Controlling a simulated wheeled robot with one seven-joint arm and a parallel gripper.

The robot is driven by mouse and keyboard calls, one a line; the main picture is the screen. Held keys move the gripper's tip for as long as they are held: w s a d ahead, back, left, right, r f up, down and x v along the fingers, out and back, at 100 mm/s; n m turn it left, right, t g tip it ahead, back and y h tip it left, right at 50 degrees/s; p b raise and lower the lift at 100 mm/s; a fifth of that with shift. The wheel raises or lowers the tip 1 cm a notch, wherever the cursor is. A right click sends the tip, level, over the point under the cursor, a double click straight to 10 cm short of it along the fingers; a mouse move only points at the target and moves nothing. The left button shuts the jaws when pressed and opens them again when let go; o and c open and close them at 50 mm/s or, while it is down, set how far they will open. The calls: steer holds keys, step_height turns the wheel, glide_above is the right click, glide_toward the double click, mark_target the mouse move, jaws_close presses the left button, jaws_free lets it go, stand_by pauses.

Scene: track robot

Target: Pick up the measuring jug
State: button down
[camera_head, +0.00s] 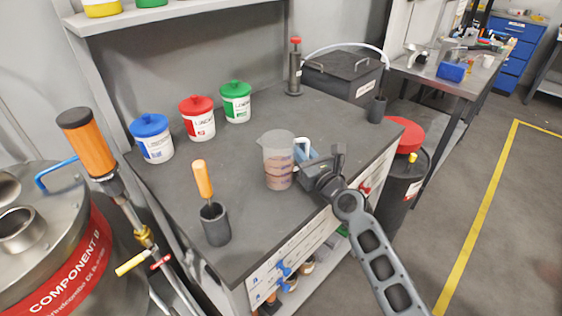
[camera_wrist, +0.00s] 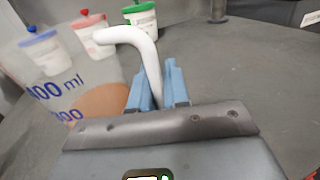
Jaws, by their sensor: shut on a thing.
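The measuring jug (camera_head: 278,160) is a clear beaker with a white handle and a brownish content low inside. It stands upright on the dark workbench top (camera_head: 240,165), or so close above it that I cannot tell. My gripper (camera_head: 304,152) reaches it from the right, its blue fingers at the handle. In the wrist view the jug (camera_wrist: 72,85) is at the left, with blue volume marks. The white handle (camera_wrist: 150,60) runs down between the two blue fingers of my gripper (camera_wrist: 158,88), which are shut on it. The handle's lower end is hidden.
Jars with blue (camera_head: 152,138), red (camera_head: 197,118) and green (camera_head: 236,102) lids stand behind the jug. A grey cup with an orange-handled tool (camera_head: 215,224) stands at the front left. A black box (camera_head: 342,75) is at the back right. Bench top around the jug is clear.

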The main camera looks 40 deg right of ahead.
mark_target(307, 139)
steer(key=shift+r, duration=0.2)
stand_by(0.3)
step_height(307, 139, up, 4)
steer(key=p, duration=0.3)
steer(key=shift+s+d+r, duration=0.1)
steer(key=shift+s+d, duration=0.1)
steer(key=shift+s, duration=0.15)
steer(key=s+d+r, duration=0.4)
steer(key=s+r, duration=0.2)
steer(key=s, duration=0.3)
steer(key=shift+s+d+r, duration=0.2)
steer(key=shift+s+d, duration=0.1)
steer(key=shift+d, duration=0.1)
